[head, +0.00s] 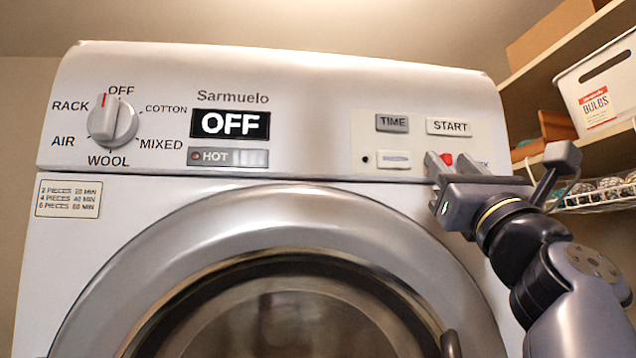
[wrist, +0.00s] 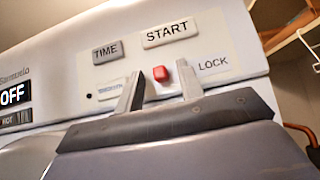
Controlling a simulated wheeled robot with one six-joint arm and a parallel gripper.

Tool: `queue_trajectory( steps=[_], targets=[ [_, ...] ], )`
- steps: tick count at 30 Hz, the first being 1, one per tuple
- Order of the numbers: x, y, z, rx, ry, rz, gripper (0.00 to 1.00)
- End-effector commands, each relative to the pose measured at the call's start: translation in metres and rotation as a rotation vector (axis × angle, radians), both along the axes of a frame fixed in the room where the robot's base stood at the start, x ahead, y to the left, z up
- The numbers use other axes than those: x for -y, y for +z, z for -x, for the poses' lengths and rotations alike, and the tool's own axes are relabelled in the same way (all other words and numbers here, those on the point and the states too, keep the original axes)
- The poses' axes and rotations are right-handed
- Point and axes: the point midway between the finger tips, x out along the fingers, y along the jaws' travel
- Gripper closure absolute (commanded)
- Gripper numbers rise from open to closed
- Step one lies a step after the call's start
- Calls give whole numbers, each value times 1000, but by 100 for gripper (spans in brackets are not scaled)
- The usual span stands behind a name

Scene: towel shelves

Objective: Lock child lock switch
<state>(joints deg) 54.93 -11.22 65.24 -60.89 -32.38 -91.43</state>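The child lock switch (wrist: 160,74) is a small red knob beside the printed word LOCK, on the dryer's (head: 300,130) pale control panel. It also shows in the head view (head: 447,158), partly hidden by my gripper. My gripper (head: 446,163) is at the lower right of the panel. In the wrist view my gripper (wrist: 160,82) is open, with one finger to the left of the red switch and the other to its right. A gap shows between the switch and each finger. How far the fingertips are from the panel I cannot tell.
The START button (head: 449,127) and TIME button (head: 392,123) sit just above the switch. A mode dial (head: 112,120) points to OFF, and the display (head: 229,124) reads OFF. The round door (head: 290,225) is below. Shelves with a white bin (head: 600,90) stand at right.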

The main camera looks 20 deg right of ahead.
Motion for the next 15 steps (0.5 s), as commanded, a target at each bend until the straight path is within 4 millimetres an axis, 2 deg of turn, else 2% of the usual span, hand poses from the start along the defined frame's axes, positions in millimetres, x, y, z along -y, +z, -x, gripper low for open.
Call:
queue_trajectory(
  steps=[1, 12, 15],
  targets=[
    [0, 0, 0, 0, 0, 0, 64],
    [0, 0, 0, 0, 0, 0, 95],
    [0, 0, 0, 0, 0, 0, 100]
  ],
)
